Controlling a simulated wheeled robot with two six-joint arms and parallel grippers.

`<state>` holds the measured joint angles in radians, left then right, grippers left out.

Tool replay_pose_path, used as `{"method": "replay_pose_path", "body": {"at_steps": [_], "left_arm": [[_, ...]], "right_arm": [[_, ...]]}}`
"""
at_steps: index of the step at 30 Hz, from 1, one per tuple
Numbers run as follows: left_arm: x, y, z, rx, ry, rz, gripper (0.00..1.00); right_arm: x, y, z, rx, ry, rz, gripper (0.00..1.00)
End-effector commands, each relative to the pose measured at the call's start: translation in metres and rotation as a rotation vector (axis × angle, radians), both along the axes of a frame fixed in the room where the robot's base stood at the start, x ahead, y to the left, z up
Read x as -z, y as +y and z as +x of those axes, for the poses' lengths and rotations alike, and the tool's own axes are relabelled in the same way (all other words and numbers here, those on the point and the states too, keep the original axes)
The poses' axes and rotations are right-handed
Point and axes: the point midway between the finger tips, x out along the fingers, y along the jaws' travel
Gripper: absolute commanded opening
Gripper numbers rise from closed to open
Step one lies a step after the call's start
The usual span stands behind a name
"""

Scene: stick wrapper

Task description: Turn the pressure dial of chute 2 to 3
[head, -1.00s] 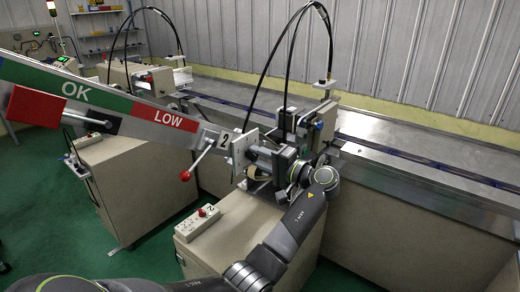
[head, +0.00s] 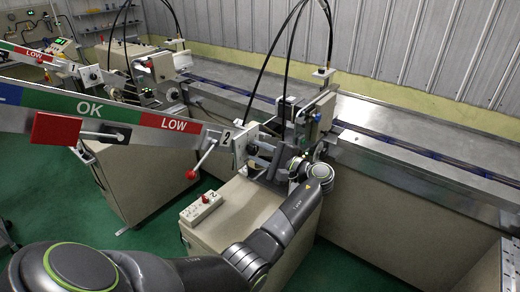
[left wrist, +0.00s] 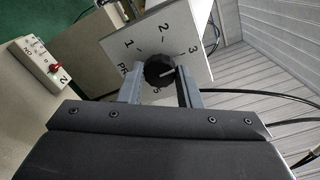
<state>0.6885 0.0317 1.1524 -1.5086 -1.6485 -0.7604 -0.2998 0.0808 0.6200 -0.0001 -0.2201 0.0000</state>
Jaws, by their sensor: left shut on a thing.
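Chute 2 (head: 98,112) is the long arm with green OK and red LOW bands and a "2" tag. At its right end is a pale plate (head: 239,149). In the left wrist view the dial plate (left wrist: 128,35) shows 1, 2 and 3, with its lettering partly hidden. The black round pressure dial (left wrist: 159,70) has a white pointer line, aimed right, just below the direction of the 3. My left gripper (left wrist: 158,88) is shut on the dial, one finger on each side. It also shows beside the plate in the head view (head: 254,149). My right gripper is out of view.
A red-ball lever (head: 191,174) hangs below chute 2. A switch box (head: 201,208) sits on the cabinet (head: 232,218) below. Chute 1 (head: 30,53) stands behind at left. The metal conveyor (head: 420,150) runs along the right.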

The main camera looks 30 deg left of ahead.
Motion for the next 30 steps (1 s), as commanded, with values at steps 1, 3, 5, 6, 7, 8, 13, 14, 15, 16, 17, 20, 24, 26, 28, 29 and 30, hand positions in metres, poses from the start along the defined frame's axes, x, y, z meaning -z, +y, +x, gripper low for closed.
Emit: {"method": "replay_pose_path", "body": {"at_steps": [1,3,5,6,7,8,13,14,15,16,17,20,24,26,28,29,30], "left_arm": [[-0.0003,-0.0003,0.0003,0.002,0.006,-0.001,0.08],[0.0001,-0.0003,0.0003,0.002,0.01,0.0,0.08],[0.0004,-0.0003,0.0002,0.002,0.012,0.0,0.08],[0.0005,-0.0003,0.0003,0.002,0.013,0.0,0.08],[0.0005,-0.0003,0.0003,0.002,0.013,0.0,0.08],[0.0006,-0.0003,0.0002,0.002,0.012,0.0,0.08],[0.0007,-0.0003,0.0002,0.001,0.012,0.0,0.08],[0.0007,-0.0003,0.0002,0.001,0.012,0.0,0.08],[0.0007,-0.0003,0.0002,0.001,0.012,0.0,0.36],[0.0007,-0.0003,0.0002,0.001,0.012,0.0,0.4],[0.0007,-0.0003,0.0002,0.001,0.012,0.0,0.44],[0.0005,-0.0003,0.0001,0.001,0.011,0.0,0.53],[0.0005,-0.0002,0.0,0.001,0.011,0.0,0.53],[0.0004,-0.0002,0.0001,0.0,0.011,0.001,0.53],[0.0009,-0.0015,0.0001,0.001,0.011,0.0,0.53],[0.0013,-0.003,0.0001,0.001,0.01,-0.001,0.53],[0.002,-0.0061,0.0,0.002,0.01,-0.002,0.53]], "right_arm": [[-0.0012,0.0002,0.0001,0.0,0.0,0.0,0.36],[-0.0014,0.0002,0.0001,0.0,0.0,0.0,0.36],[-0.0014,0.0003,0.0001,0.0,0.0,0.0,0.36],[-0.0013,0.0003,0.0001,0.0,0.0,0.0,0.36],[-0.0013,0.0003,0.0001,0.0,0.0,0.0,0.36],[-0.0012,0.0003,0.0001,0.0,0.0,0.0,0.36],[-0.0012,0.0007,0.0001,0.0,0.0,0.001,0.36],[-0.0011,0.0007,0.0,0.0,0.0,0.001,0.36],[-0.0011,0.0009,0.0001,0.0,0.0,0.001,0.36],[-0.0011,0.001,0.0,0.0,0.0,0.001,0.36],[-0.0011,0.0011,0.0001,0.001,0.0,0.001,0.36],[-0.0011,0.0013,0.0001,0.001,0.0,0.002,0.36],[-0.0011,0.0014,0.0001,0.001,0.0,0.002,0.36],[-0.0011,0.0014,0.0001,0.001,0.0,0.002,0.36],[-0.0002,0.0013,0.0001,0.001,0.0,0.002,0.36],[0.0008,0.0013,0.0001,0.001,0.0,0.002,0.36],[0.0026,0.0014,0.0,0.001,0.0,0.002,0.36]]}}
